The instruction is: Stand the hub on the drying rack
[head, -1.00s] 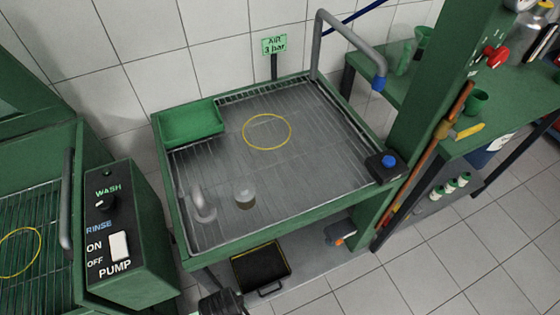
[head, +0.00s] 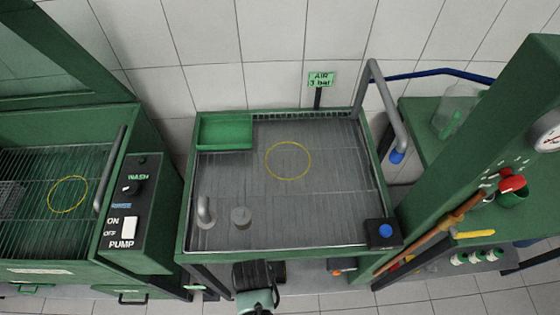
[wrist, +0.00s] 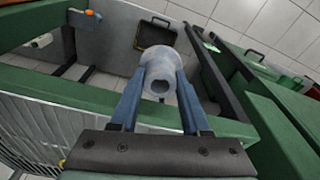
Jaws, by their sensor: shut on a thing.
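My gripper (wrist: 160,72) is shut on the hub (wrist: 159,68), a pale grey flanged part with a round bore, seen end-on between the two fingers in the wrist view. The drying rack (head: 330,205) is a wire grid in a green frame, in the middle of the head view. A yellow ring (head: 288,161) is marked on its grid, and nothing stands inside it. My arm shows at the rack's front edge in the head view; the hub cannot be made out there. In the wrist view the hub is over the floor beside a green frame, clear of the grid.
A curved pipe (head: 204,210) and a small round part (head: 241,217) are at the rack's front left. A green tray (head: 225,132) fills its back left corner. A blue-tipped pipe (head: 386,110) rises at the right. The wash unit's pump box (head: 130,215) stands left.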

